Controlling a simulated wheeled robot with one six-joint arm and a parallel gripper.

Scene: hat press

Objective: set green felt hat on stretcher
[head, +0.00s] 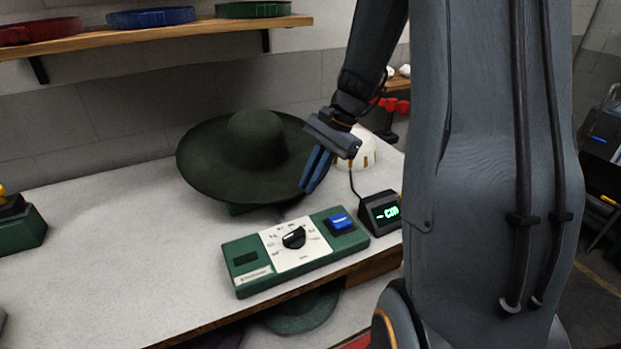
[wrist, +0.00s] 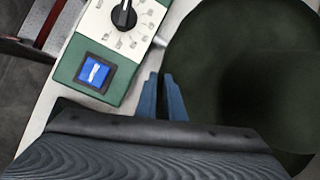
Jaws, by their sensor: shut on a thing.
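The green felt hat (head: 235,170) sits crown up over a dark green base on the table, its wide brim tilted slightly; its underside and most of the stretcher (head: 240,210) are hidden. My gripper (head: 312,178) is at the hat's right brim, its blue fingers pointing down and shut on the brim. In the wrist view the fingers (wrist: 165,92) meet the left edge of the hat (wrist: 225,60). The green control box (head: 290,250) with a black dial (head: 293,238) and a blue button (head: 340,221) stands in front of the hat.
A small black display (head: 380,212) with green text stands right of the control box. A white rounded object (head: 358,150) is behind my gripper. A shelf (head: 190,32) with coloured bands hangs above. Another green hat (head: 300,312) lies below the table edge.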

